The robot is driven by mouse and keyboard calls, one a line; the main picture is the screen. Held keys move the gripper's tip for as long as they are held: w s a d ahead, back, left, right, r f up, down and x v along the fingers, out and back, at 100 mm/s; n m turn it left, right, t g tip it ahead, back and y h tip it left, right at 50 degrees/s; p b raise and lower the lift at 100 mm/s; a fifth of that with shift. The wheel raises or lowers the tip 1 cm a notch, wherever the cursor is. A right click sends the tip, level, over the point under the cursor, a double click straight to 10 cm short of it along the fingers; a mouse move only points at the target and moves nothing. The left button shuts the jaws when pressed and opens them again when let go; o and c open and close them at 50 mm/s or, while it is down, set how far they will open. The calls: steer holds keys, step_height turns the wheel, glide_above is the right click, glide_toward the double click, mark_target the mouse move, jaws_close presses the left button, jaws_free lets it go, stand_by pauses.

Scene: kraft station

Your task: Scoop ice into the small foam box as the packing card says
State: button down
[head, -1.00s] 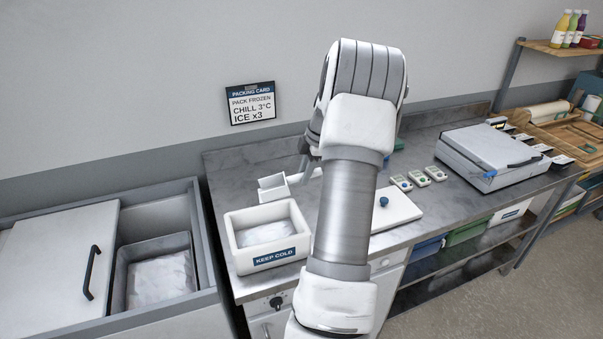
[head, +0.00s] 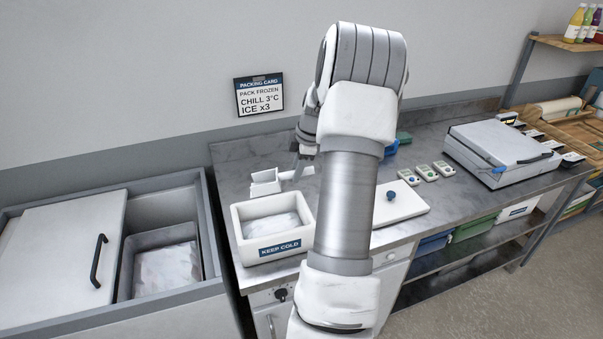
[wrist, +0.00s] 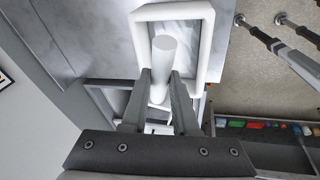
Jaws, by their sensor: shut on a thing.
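The packing card (head: 259,96) on the wall reads "PACK FROZEN, CHILL 3°C, ICE x3". The white foam box (head: 280,246), labelled "KEEP COLD", stands open at the counter's left end with a pale bag-like or icy filling inside. The white scoop (head: 265,183) is just behind it; I cannot tell if it touches the counter or holds ice. My gripper (head: 302,172) is shut on the scoop's handle, partly hidden by my arm. In the wrist view the fingers grip the round white handle (wrist: 163,58), with the foam box (wrist: 207,45) beyond. Ice (head: 166,270) lies in the bin at left.
The chest's sliding lid (head: 62,245) covers its left part, leaving the ice bin open. A white lid with a blue knob (head: 408,210) lies right of my arm. Several small meters (head: 425,172) and a grey closed case (head: 500,155) stand farther right.

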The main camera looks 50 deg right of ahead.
steer(key=w+a+f+m+h+b, duration=0.1)
steer(key=w+a+f+m+b, duration=0.1)
steer(key=a, duration=1.1)
steer(key=w+a+f+m+h+b, duration=0.1)
steer(key=a+m, duration=0.4)
steer(key=a, duration=0.9)
steer(key=w+a+f+m+g+b, duration=0.1)
steer(key=w+a+f+m+b, duration=0.2)
steer(key=a, duration=1)
step_height(320, 180, down, 2)
steer(key=shift+a+f+h, duration=0.1)
steer(key=shift+a+h, duration=0.15)
steer(key=shift+h, duration=0.15)
